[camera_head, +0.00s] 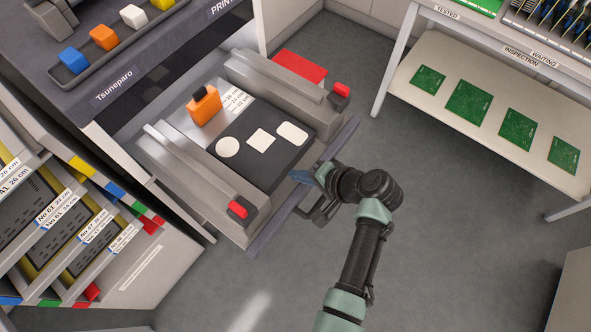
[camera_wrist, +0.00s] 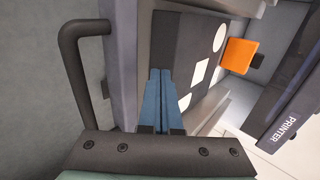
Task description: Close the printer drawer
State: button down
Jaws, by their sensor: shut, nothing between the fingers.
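The printer drawer (camera_head: 190,199) is pulled out from the dark printer body (camera_head: 160,62). Its inside shows a dark plate with white shapes (camera_head: 264,138) and an orange block with a dark top (camera_head: 203,104). Grey rails with red-tipped ends flank the plate. The drawer's dark front panel (camera_head: 300,188) faces my arm. My gripper (camera_head: 302,176) is shut and empty at the front panel, near its handle (camera_head: 318,211). In the wrist view the blue fingers (camera_wrist: 161,88) lie together over the panel's edge, with the handle (camera_wrist: 75,70) to their left. I cannot tell whether they touch the panel.
A shelf table with green circuit boards (camera_head: 468,102) stands at the right. A sloped rack of labelled feeders (camera_head: 60,215) stands at the lower left. A tray of coloured blocks (camera_head: 104,38) lies on the printer top. The grey floor (camera_head: 450,230) right of my arm is clear.

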jog(key=shift+w+a, duration=0.3)
jog(key=shift+a, duration=0.15)
